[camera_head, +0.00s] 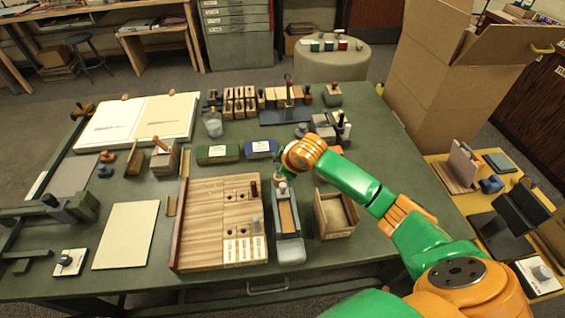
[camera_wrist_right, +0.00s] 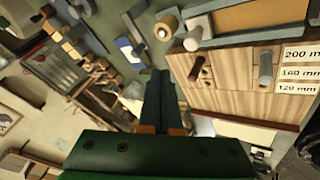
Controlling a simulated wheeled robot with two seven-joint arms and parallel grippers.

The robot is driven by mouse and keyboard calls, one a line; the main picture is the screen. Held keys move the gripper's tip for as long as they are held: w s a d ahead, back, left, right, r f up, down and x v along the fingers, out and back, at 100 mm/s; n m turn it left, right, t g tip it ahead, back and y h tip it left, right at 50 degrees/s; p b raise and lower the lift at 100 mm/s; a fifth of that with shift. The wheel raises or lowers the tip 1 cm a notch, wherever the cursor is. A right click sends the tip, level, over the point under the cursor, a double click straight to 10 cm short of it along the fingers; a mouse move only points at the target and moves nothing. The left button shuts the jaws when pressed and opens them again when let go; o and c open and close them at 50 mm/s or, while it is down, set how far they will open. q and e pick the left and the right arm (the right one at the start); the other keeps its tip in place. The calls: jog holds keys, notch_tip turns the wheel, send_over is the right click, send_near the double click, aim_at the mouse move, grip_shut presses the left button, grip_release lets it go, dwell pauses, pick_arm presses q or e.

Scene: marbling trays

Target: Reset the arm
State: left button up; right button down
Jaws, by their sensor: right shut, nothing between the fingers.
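My right arm (camera_head: 350,180), green and orange, reaches in from the lower right over the green table. Its gripper (camera_head: 281,181) is above the table near the back end of a narrow grey tray, mostly hidden behind the orange wrist. In the right wrist view the two dark fingers (camera_wrist_right: 161,75) are together, with nothing held between them. A wooden board (camera_wrist_right: 225,78) with pegs and size labels lies to their right there. My left gripper is not in view.
Around the right gripper are the grey tray (camera_head: 289,252), an open wooden box (camera_head: 347,233), the wooden board (camera_head: 200,215) and a blue block (camera_head: 260,149). A large cardboard box (camera_head: 432,80) stands behind at right.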

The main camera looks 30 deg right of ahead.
jog(key=shift+s+r, duration=0.15)
jog(key=shift+r, duration=0.05)
jog(key=shift+s+a+r, duration=0.35)
jog(key=shift+w+d+f, duration=0.1)
